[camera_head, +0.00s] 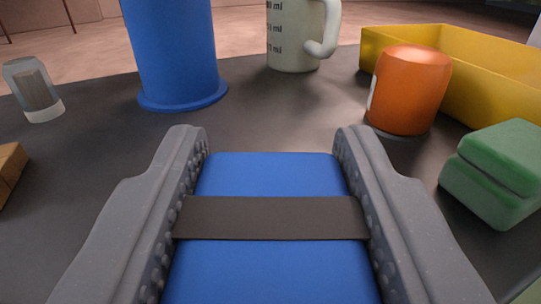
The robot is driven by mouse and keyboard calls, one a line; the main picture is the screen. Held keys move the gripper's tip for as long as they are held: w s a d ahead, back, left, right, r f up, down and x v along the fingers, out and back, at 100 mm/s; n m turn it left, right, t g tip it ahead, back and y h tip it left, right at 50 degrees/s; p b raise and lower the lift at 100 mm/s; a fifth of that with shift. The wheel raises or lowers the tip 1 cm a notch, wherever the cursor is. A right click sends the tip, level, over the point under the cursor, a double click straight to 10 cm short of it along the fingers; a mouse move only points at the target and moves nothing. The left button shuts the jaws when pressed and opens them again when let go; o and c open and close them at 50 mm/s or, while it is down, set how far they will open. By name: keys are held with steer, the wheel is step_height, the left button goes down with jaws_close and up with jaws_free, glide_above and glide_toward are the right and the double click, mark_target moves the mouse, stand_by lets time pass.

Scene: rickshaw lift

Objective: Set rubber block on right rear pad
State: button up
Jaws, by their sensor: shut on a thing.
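My gripper (269,138) is in the lower middle of the view, with one grey studded jaw on each side. It is shut on a blue block (265,174) with a dark band (270,218) across it. The jaws press against its left and right sides. The near end of the block runs out of the bottom of the picture. I cannot tell whether this is the rubber block. I cannot make out a right rear pad or the rickshaw lift in this view.
A dark tabletop (270,110) spreads ahead. On it are a blue cylinder (172,45), a measuring jug (292,35), an orange container (408,90), a yellow tray (455,45), a green block (497,172), a small clear container (34,90) and a brown block (8,170).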

mark_target(271, 183)
steer(key=w+f+b, duration=0.1)
steer(key=w+f, duration=0.1)
steer(key=w, duration=0.1)
steer(key=shift+f, duration=0.15)
steer(key=shift+w+f, duration=0.15)
steer(key=shift+w, duration=0.05)
steer(key=o, duration=1)
steer(key=shift+o, duration=0.2)
